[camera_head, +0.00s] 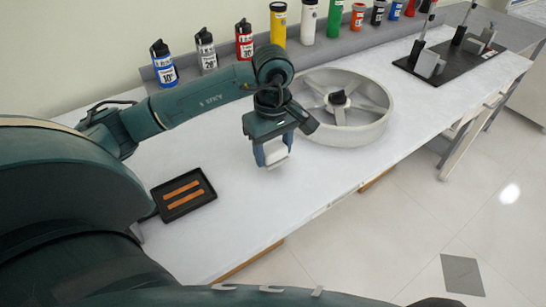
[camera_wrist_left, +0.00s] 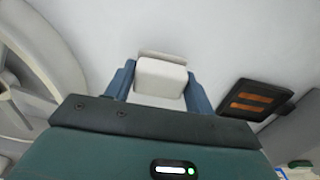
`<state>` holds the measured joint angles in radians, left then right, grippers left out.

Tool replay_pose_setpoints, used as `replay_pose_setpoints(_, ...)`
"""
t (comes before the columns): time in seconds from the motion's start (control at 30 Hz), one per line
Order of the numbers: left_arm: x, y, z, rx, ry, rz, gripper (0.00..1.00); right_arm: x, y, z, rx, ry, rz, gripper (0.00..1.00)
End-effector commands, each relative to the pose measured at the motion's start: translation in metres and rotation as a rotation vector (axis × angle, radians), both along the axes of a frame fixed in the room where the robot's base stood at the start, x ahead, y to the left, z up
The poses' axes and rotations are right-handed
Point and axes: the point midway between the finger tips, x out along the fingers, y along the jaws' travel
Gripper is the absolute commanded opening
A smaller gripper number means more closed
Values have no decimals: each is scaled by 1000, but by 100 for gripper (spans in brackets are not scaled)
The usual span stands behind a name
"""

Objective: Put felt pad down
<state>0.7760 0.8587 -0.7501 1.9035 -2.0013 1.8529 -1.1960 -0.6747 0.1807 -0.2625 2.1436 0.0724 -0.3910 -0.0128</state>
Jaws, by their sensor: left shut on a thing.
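My left gripper (camera_head: 272,160) points down over the white table, left of the large grey wheel. It is shut on a white, block-like felt pad (camera_head: 276,153). The left wrist view shows the felt pad (camera_wrist_left: 161,77) between the two blue fingers of my left gripper (camera_wrist_left: 160,85), with a thin pale edge beyond it. I cannot tell whether the pad touches the table. My right gripper is not in view.
The spoked wheel (camera_head: 375,129) lies right of the gripper. A black tray (camera_head: 199,205) with two orange strips lies to the left. Several coloured bottles (camera_head: 279,25) stand along the grey back ledge. A black fixture plate (camera_head: 460,67) is at the far right. The table's front is clear.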

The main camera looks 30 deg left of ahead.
Motion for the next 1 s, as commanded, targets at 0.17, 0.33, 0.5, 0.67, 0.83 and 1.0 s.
replay_pose_setpoints(0.17,-1,0,-26,0,5,1,36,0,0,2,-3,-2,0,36)
replay_pose_setpoints(0.33,0,0,-30,1,0,-1,36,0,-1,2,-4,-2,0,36)
replay_pose_setpoints(0.5,0,0,-33,1,1,0,36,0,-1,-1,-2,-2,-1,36)
replay_pose_setpoints(0.67,0,0,-33,0,1,0,61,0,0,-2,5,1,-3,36)
replay_pose_setpoints(0.83,0,0,-33,1,2,0,75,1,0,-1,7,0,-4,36)
replay_pose_setpoints(1.0,0,0,-33,1,2,0,76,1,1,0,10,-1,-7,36)
